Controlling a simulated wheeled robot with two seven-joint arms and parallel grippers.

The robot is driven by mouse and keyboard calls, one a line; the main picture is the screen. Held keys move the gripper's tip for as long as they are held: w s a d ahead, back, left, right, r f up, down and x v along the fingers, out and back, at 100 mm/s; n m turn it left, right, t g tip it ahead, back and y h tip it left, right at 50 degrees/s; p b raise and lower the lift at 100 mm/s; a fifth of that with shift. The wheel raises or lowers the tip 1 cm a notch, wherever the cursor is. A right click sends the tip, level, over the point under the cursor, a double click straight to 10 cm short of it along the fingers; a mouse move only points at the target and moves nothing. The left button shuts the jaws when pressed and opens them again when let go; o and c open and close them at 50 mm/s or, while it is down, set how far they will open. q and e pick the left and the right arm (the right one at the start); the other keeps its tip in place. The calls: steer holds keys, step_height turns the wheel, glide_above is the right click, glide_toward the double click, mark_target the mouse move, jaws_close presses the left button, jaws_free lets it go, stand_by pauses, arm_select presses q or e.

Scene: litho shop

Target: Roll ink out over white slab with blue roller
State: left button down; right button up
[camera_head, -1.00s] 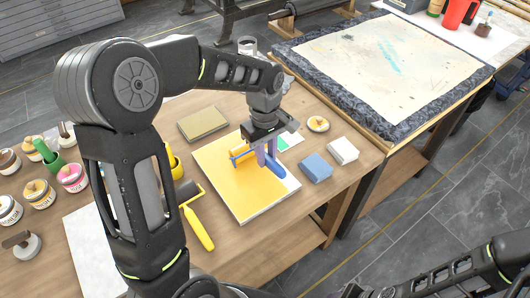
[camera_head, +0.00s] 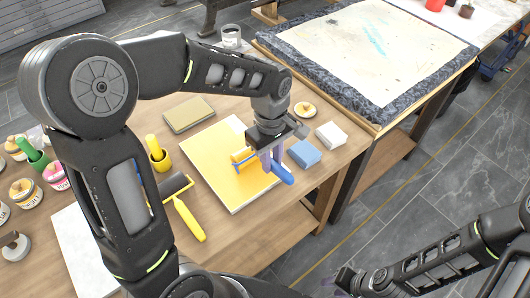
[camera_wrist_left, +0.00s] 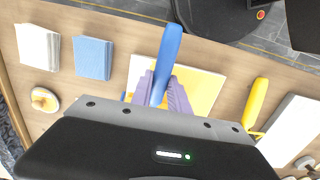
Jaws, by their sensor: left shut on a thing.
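The white slab (camera_head: 236,209) lies on the wooden bench, its top mostly covered in yellow ink. My left gripper (camera_head: 271,160) is over the slab's right side, shut on the handle of the blue roller (camera_head: 284,176). The roller's yellow-coated drum (camera_head: 241,156) is low over the inked surface; I cannot tell whether it touches. In the left wrist view the blue handle (camera_wrist_left: 167,60) stands between purple fingers, and the drum is hidden. The gripper hides the slab's far right part. My right gripper (camera_head: 345,284) is partly visible at the bottom edge, away from the bench.
Several ink jars stand at far left.

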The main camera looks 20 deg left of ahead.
mark_target(283, 171)
arm_select(q)
steer(key=shift+s+d, duration=0.1)
steer(key=shift+d, duration=0.1)
steer(key=shift+s+d, duration=0.5)
steer(key=shift+d, duration=0.4)
steer(key=shift+s+d, duration=0.45)
steer(key=shift+d, duration=0.4)
steer(key=d, duration=0.1)
steer(key=s+d, duration=0.1)
steer(key=d+b, duration=0.1)
steer(key=shift+s+d, duration=0.2)
steer(key=shift+s, duration=0.2)
steer(key=shift+w+a, duration=0.45)
steer(key=shift+a, duration=0.45)
steer(key=shift+w+a, duration=0.45)
steer(key=shift+a, duration=0.4)
